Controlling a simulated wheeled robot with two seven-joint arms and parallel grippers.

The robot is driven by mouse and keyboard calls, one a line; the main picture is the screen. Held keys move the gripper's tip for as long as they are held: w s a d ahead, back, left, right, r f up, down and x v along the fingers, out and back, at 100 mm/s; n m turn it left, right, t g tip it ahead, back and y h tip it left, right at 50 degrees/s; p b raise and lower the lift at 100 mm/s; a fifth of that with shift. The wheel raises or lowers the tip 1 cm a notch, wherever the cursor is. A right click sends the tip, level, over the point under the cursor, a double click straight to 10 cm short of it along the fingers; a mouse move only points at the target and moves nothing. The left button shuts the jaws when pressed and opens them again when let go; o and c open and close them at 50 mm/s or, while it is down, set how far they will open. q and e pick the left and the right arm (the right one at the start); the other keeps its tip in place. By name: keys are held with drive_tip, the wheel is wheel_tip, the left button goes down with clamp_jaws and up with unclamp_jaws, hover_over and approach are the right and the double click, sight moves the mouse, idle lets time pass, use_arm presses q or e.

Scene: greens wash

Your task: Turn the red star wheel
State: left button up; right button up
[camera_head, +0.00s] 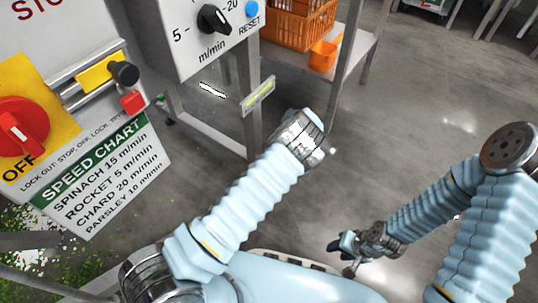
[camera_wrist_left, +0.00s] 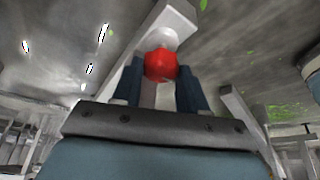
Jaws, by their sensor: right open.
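In the left wrist view the red star wheel (camera_wrist_left: 160,66) shows as a rounded red shape between the fingertips of my left gripper (camera_wrist_left: 160,75). A pale frame bar runs behind it. The two dark fingers stand apart on either side of the wheel; whether they press on it I cannot tell. In the head view my left arm reaches up the middle, its gripper is hidden beyond the wrist, and I do not see the wheel. My right gripper (camera_head: 350,248) is open and empty, low at centre right, over the floor.
A panel with a red rotary switch (camera_head: 22,128) and a speed chart sign (camera_head: 105,175) stands at left. A dial box (camera_head: 205,30) is above my left arm. An orange crate (camera_head: 295,20) sits on a rack behind. Open grey floor lies at right.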

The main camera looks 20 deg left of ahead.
use_arm(q)
drive_tip(key=shift+c, duration=1.4)
drive_tip(key=shift+m, duration=0.3)
drive_tip(key=m+t, duration=0.1)
drive_tip(key=m, duration=0.3)
drive_tip(key=shift+s+t+b, duration=0.15)
drive_tip(key=shift+t+b, duration=0.2)
drive_tip(key=shift+t, duration=0.05)
drive_tip(key=m+t, duration=0.1)
drive_tip(key=m, duration=0.3)
drive_tip(key=shift+s+a+h, duration=0.1)
drive_tip(key=shift+h, duration=0.3)
drive_tip(key=m+t+h+b, duration=0.1)
drive_tip(key=m, duration=0.3)
drive_tip(key=shift+a, duration=0.1)
drive_tip(key=shift+m+t+h+b, duration=0.55)
drive_tip(key=shift+m+h, duration=0.25)
drive_tip(key=shift+m, duration=1.3)
